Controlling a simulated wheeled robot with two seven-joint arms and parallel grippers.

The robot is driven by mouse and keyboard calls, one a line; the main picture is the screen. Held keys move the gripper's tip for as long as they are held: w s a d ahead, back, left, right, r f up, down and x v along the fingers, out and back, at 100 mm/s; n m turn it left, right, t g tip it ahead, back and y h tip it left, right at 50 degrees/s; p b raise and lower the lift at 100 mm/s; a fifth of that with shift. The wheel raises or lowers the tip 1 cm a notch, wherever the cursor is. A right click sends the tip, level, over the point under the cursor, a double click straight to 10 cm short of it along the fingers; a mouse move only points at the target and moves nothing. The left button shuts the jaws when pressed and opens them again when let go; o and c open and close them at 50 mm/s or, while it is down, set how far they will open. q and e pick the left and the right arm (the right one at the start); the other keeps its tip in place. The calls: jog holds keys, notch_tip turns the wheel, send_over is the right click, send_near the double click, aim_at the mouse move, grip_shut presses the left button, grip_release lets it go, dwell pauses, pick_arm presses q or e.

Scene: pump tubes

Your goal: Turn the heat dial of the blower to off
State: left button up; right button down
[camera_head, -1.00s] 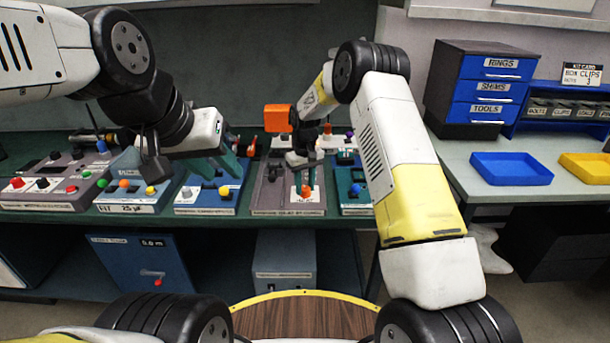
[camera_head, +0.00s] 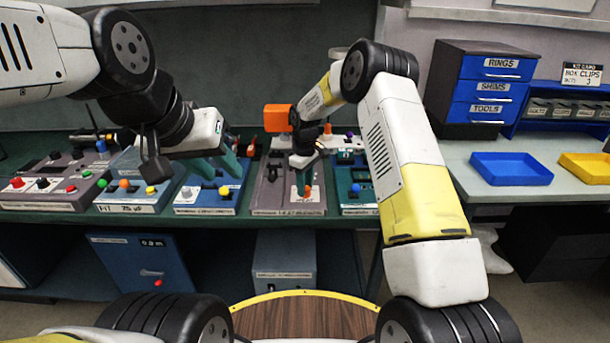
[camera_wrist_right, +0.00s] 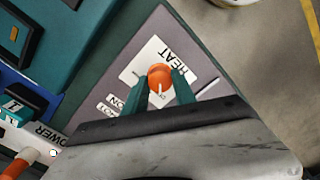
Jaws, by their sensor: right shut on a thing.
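The blower's heat dial (camera_wrist_right: 160,77) is an orange knob with a white pointer line, on a grey panel beside a white label reading HEAT (camera_wrist_right: 165,58). My right gripper (camera_wrist_right: 160,92) has its two green fingers on either side of the dial, shut on it. In the head view the right gripper (camera_head: 302,185) is over the front of the grey blower panel (camera_head: 268,190), and the dial is mostly hidden there. My left gripper (camera_head: 220,170) is over the blue panel to the left, with its two green fingers apart and nothing seen between them.
Other control panels stand on both sides, such as a blue one (camera_head: 205,207) with a yellow knob and a teal one (camera_head: 358,208). A blue tray (camera_head: 511,170) and a yellow tray (camera_head: 590,168) lie on the right bench.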

jog(key=c, duration=1)
grip_release()
notch_tip(320, 180, up, 8)
jog(key=shift+f, duration=0.1)
